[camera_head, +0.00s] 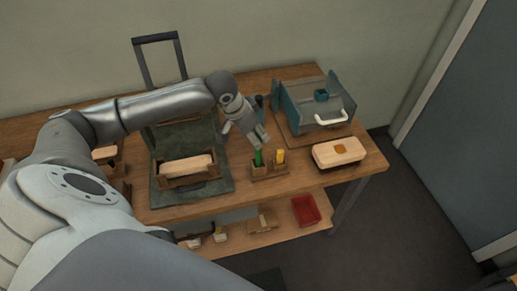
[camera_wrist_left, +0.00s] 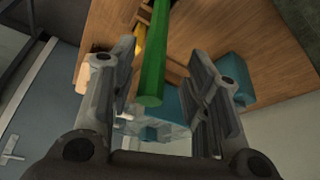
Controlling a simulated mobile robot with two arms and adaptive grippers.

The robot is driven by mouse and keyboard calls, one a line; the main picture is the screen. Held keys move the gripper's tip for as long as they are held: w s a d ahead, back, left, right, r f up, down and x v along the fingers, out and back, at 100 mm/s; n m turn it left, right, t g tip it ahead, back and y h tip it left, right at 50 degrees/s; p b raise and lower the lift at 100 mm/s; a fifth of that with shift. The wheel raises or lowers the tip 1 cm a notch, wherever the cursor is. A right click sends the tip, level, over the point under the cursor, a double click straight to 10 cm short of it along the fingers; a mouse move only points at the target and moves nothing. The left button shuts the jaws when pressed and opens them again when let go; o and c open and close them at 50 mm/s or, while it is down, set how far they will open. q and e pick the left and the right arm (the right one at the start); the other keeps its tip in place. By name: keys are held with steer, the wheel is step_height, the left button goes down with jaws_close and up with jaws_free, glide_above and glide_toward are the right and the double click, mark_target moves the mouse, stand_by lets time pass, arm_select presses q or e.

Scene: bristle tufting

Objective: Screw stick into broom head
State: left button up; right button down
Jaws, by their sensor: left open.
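A green stick (camera_head: 258,158) stands upright in a small wooden holder (camera_head: 270,173) near the table's front edge. A yellow stick (camera_head: 280,156) stands beside it. My left gripper (camera_head: 259,141) is just above the green stick. In the left wrist view the green stick (camera_wrist_left: 153,65) lies between the two spread fingers, with gaps on both sides. A pale block (camera_head: 187,164), possibly a broom head, lies in a wooden holder in an open green case. Another pale block (camera_head: 339,146) with an orange patch lies at the right; I cannot tell which is the broom head. My right gripper is out of view.
A teal and grey fixture (camera_head: 289,107) with a white handle stands on a board behind the right block. The green case (camera_head: 222,187) is left of the stick holder. A red bin (camera_head: 306,210) sits on the lower shelf. Bare tabletop lies around the holder.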

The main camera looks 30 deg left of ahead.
mark_target(259, 152)
arm_select(q)
steer(key=x, duration=0.1)
steer(key=p+x, duration=0.1)
steer(key=x, duration=0.3)
steer(key=shift+w+d+p, duration=0.15)
steer(key=shift+d+p, duration=0.2)
steer(key=shift+d, duration=0.05)
jaws_close()
